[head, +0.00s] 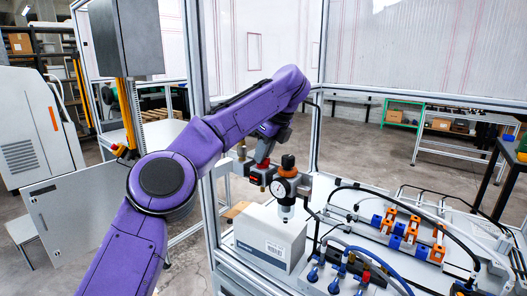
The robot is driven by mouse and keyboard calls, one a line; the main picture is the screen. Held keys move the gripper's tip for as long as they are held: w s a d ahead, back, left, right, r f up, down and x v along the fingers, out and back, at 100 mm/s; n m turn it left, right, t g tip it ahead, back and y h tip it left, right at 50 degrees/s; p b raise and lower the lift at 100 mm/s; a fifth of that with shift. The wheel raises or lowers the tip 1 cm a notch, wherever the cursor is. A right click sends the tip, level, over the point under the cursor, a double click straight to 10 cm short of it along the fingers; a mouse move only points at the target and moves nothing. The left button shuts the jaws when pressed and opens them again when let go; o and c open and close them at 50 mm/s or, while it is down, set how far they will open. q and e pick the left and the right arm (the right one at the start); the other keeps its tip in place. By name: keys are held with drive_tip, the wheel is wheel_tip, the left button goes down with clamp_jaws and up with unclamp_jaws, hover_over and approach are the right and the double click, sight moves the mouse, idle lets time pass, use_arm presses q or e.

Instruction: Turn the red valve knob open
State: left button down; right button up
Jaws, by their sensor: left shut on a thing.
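My purple left arm reaches in from the bottom left, over the frame post. Its gripper (270,137) points down at the air-supply unit and is shut on the red valve knob (263,155). The fingers and wrist hide the upper part of the knob. The knob sits on a small silver and dark valve body, left of a round white gauge (281,189) and an orange-topped dark regulator (288,165). The knob's exact angle is hard to tell at this size. My right gripper is not in view.
A grey aluminium post (196,60) stands close beside my left arm. A white box (270,236) sits below the gauge. Orange and blue valve blocks (390,220), hoses and blue fittings fill the panel to the right. Clear panels (420,50) stand behind.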

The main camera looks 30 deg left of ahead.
use_arm(q)
drive_tip(key=c, duration=1.1)
unclamp_jaws()
drive_tip(key=shift+a, duration=0.1)
drive_tip(key=shift+c, duration=0.2)
drive_tip(key=p+v, duration=0.5)
drive_tip(key=v, duration=0.5)
drive_tip(key=shift+r+p, duration=0.25)
drive_tip(key=shift+p, duration=0.15)
drive_tip(key=shift+w, duration=0.1)
